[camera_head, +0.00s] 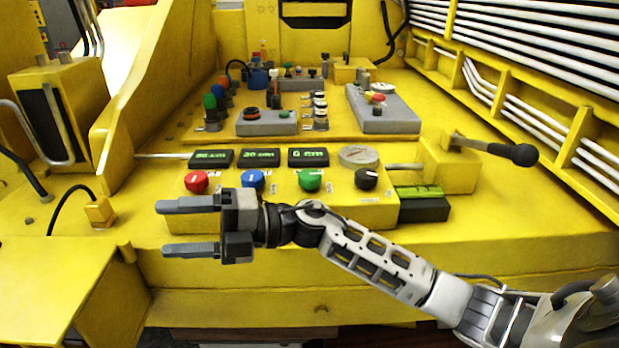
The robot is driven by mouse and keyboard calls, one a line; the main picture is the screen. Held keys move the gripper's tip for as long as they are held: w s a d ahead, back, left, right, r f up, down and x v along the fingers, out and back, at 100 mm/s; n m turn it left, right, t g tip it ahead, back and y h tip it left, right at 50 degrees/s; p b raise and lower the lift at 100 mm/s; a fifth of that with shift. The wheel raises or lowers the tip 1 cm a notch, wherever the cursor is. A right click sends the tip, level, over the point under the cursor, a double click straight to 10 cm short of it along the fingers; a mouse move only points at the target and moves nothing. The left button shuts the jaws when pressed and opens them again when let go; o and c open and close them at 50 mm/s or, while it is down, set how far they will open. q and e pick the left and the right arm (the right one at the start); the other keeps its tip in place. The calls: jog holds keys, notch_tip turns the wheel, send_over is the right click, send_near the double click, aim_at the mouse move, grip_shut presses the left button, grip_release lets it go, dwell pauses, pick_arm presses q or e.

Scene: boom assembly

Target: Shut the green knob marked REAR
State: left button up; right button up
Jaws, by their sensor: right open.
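A green knob (310,180) sits in a row of knobs on the top of the yellow control box, between a blue knob (253,180) and a black knob (366,179). A red knob (196,182) is at the left end. The labels beside them are too small to read, so I cannot tell which says REAR. My right gripper (163,229) is open and empty, its fingers pointing left in front of the box, left of and nearer than the green knob. It appears apart from the knobs. My left gripper is not in view.
Small displays (260,157) with green readouts stand behind the knobs. A black-handled lever (511,153) juts out at the right. Grey boxes with buttons (384,112) and coloured knobs, one more green (209,102), stand farther back.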

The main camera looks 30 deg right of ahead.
jog(key=w+d+n+g+h+b, duration=0.1)
jog(key=w+d+n+g+h, duration=0.1)
jog(key=d+n+g+h, duration=0.35)
jog(key=t+h+b, duration=0.2)
jog(key=t+h, duration=0.2)
jog(key=h, duration=0.9)
send_near(310, 174)
jog(key=p+x, duration=0.1)
jog(key=x, duration=0.7)
jog(key=shift+f, duration=0.4)
jog(key=c, duration=1)
